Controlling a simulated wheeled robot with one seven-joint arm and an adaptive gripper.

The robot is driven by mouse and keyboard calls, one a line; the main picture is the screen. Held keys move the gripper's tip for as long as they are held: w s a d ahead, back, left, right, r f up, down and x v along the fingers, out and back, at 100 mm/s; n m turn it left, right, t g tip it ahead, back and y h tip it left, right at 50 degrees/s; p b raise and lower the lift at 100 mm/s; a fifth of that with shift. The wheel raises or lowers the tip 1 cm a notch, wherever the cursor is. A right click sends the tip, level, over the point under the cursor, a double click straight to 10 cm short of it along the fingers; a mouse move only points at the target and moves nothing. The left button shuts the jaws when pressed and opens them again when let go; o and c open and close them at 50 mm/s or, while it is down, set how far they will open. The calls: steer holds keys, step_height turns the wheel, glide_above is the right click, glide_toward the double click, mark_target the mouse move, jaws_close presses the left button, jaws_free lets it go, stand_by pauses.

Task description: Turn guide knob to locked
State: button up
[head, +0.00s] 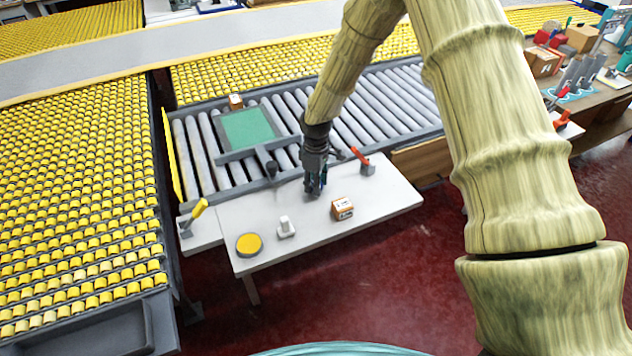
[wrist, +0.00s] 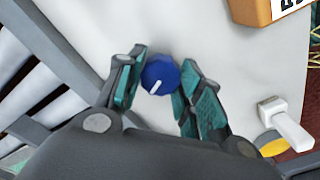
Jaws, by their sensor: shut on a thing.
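The guide knob (wrist: 160,75) is a round blue knob with a white pointer line, seen from above in the wrist view. The pointer line runs toward the lower left in that view. My gripper (wrist: 157,85) has its two teal-padded fingers on either side of the knob, shut on it. In the head view my gripper (head: 315,190) points down at the white table (head: 375,205), near the roller conveyor's edge. The knob is hidden behind the fingers there. I see no locked marking in either view.
On the table are a cardboard box (head: 342,208), a white block-like fixture (head: 286,227) and a yellow disc (head: 249,244). A red-handled lever (head: 361,158) stands behind right, a yellow-handled one (head: 195,215) at left. A green panel (head: 247,128) lies on the rollers.

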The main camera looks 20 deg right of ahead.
steer(key=shift+n, duration=0.4)
steer(key=o, duration=1)
steer(key=shift+o, duration=0.2)
steer(key=shift+r, duration=0.15)
step_height(320, 180, up, 12)
steer(key=shift+s+f, duration=0.1)
steer(key=shift+f, duration=0.1)
